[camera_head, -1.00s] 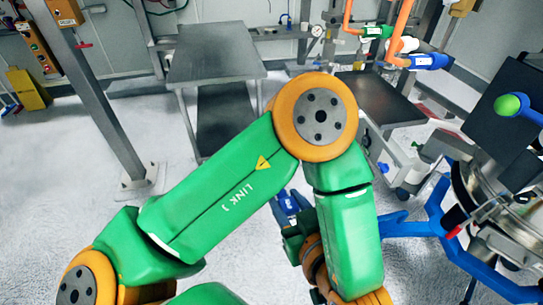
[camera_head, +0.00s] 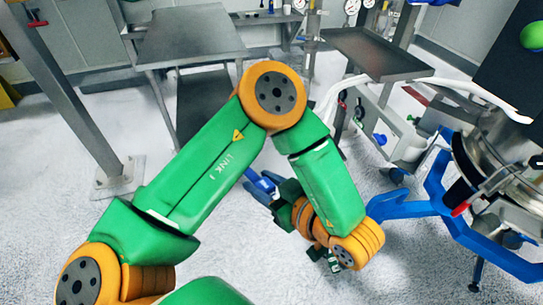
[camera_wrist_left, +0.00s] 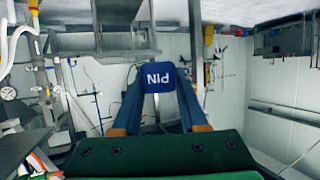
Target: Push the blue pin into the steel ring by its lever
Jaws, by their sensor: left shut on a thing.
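My left gripper (camera_head: 261,188) is shut on the blue pin (camera_head: 263,184), over the pale floor near the picture's middle. The pin's blue face with white "PIN" lettering (camera_wrist_left: 158,77) shows between the dark blue fingertips in the left wrist view, and the lettering is upside down there. A round steel sifter housing with a steel rim (camera_head: 487,145) stands at the right, well apart from the gripper. A lever with a red tip (camera_head: 460,210) sits beside it. I cannot clearly make out the pin's ring opening. My right gripper is not in view.
A blue frame (camera_head: 430,200) carries the sifter at the right. A steel table (camera_head: 190,38) and a dark tray on a cart (camera_head: 375,55) stand behind. A grey post (camera_head: 75,110) rises at the left. The floor around the left gripper is clear.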

